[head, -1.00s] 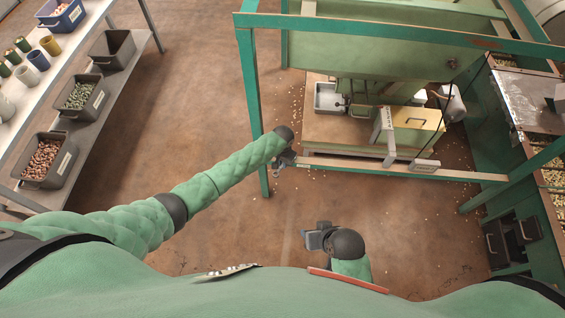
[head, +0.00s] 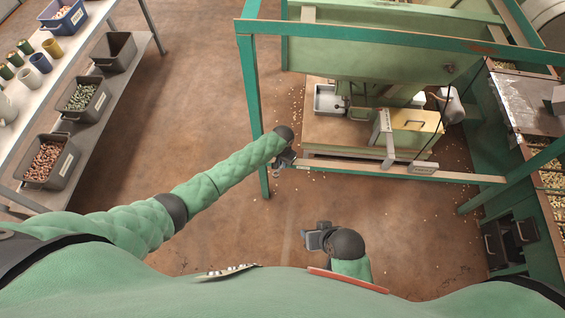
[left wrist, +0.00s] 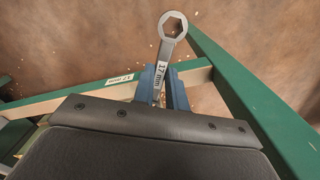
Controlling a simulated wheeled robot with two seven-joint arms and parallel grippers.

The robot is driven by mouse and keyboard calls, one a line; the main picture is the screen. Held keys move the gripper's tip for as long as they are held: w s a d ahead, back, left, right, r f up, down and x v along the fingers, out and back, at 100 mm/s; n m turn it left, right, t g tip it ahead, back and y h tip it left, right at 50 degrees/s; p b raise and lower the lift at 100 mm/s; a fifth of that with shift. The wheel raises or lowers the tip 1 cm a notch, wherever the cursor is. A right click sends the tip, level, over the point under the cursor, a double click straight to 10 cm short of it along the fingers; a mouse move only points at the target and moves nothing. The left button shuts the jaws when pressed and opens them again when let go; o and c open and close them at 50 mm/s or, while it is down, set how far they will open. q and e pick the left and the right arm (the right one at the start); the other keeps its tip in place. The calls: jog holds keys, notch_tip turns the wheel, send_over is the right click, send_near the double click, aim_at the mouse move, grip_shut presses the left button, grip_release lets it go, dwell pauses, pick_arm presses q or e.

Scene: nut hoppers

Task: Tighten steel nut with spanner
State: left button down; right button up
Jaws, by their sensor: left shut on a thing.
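A grey steel spanner (left wrist: 166,55) with a ring end and a white "17 mm" label is in my left gripper (left wrist: 160,88), between its blue fingers. The ring points away from the gripper and looks empty, above the brown floor. In the head view my left gripper (head: 283,163) is beside the green frame post, at the left end of the low rail; the spanner is small there. My right gripper (head: 312,240) hangs in front of my body; its jaw gap is unclear. I cannot make out the steel nut in either view.
The green frame post (head: 249,95) and low rail (head: 350,170) are close to my left gripper. A "17 mm" label (left wrist: 120,79) is on the rail. A shelf (head: 117,75) with bins stands left, hoppers right. The floor between is open, with scattered bits.

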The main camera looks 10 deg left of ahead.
pick_arm(q)
jog(key=shift+r+p, duration=0.45)
jog(key=shift+r, duration=0.15)
pick_arm(e)
jog(key=shift+r, duration=0.55)
